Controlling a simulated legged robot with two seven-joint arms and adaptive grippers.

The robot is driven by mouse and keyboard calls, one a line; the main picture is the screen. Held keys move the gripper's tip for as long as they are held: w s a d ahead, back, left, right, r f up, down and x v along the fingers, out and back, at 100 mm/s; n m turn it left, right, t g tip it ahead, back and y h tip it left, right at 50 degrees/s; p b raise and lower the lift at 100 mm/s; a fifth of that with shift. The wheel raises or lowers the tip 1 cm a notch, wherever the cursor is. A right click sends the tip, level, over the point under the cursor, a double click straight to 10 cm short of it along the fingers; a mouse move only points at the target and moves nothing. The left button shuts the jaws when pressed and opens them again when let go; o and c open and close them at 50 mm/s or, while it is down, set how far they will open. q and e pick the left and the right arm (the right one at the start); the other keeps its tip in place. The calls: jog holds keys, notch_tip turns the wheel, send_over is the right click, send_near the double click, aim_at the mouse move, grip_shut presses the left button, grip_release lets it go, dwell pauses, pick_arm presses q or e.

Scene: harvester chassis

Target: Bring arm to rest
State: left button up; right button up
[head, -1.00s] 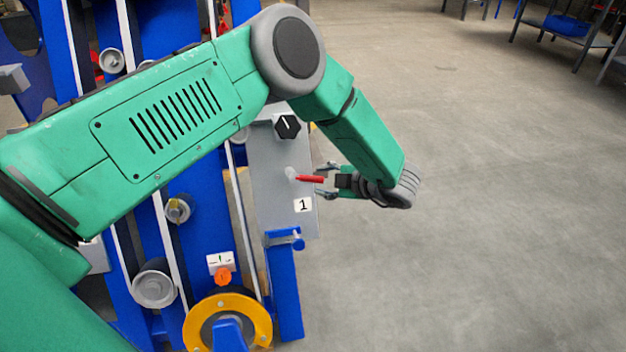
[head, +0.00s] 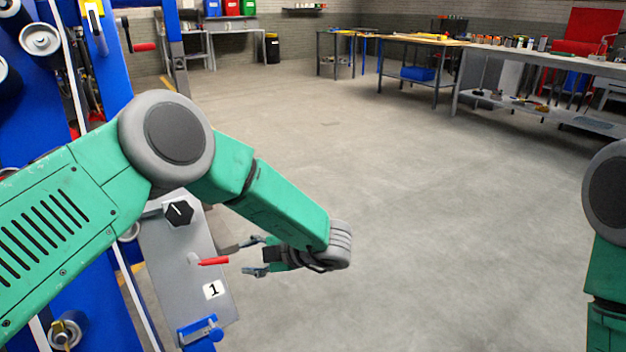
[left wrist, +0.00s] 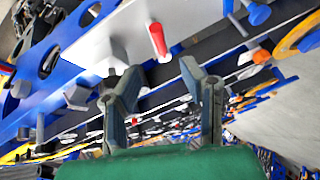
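My left arm comes in from the left in the head view, bent at the elbow. My left gripper (head: 256,257) is open and empty, with its fingers pointing left toward the grey panel (head: 170,262) marked 1. The red-handled lever (head: 213,261) on that panel is just beyond the fingertips and apart from them. In the left wrist view the two fingers (left wrist: 162,90) stand spread, and the red lever (left wrist: 157,40) shows beyond them. Part of my right arm (head: 607,230) shows at the right edge; its gripper is out of the picture.
The blue harvester chassis (head: 98,92) fills the left side. A black knob (head: 178,213) sits above the lever, and a blue bracket (head: 200,331) below. Workbenches (head: 545,61) stand along the far wall. The concrete floor (head: 420,200) to the right is clear.

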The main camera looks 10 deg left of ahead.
pick_arm(q)
jog(key=s+a+f+m+t+h+p, duration=0.2)
jog(key=s+f+m+t+h+p, duration=0.4)
jog(key=m, duration=1)
jog(key=s+a+m+g+h+p, duration=0.1)
jog(key=s+m+g+h, duration=0.2)
jog(key=s, duration=1.2)
jog(key=s+a+m+g+h+p, duration=0.1)
jog(key=s+m+g+h+p, duration=0.1)
jog(key=s+m, duration=0.6)
jog(key=s+g+h, duration=0.1)
jog(key=s+g, duration=0.1)
jog(key=s, duration=0.4)
jog(key=shift+s+a+f+g, duration=0.25)
jog(key=shift+s+f+g, duration=0.1)
jog(key=shift+g, duration=0.05)
jog(key=shift+w, duration=0.15)
